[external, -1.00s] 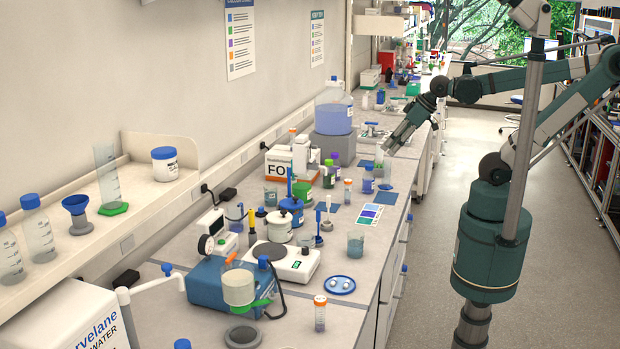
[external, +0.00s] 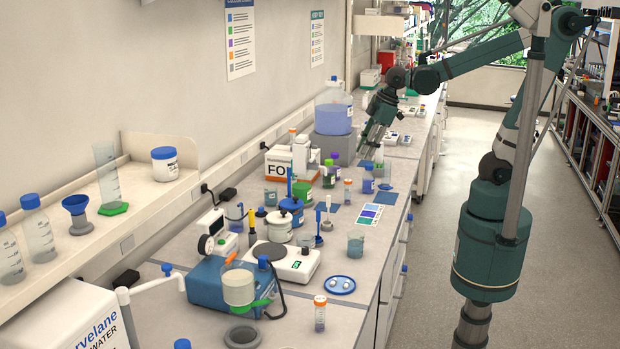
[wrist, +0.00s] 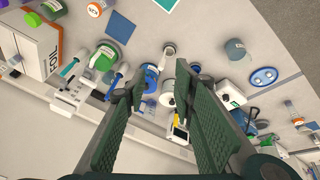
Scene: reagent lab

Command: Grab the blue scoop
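The blue scoop (external: 319,239) appears to be the small blue-ended tool with a pale upright handle, beside the grey mortar (external: 327,225) on the bench. In the wrist view, a blue patch that looks like the scoop (wrist: 194,68) shows just right of the right fingertip, partly hidden. My gripper (wrist: 167,72) is open and empty, its fingers apart with a gap between the tips. In the external view my gripper (external: 368,150) is above the bench, well behind the scoop and apart from it.
A blue-lidded jar (external: 291,206), a white pot (external: 279,229) and a balance (external: 292,265) crowd the scoop. A beaker (external: 355,243) stands to its right, and a blue dish (external: 339,285) lies in front. The large blue-liquid container (external: 333,115) stands near my gripper.

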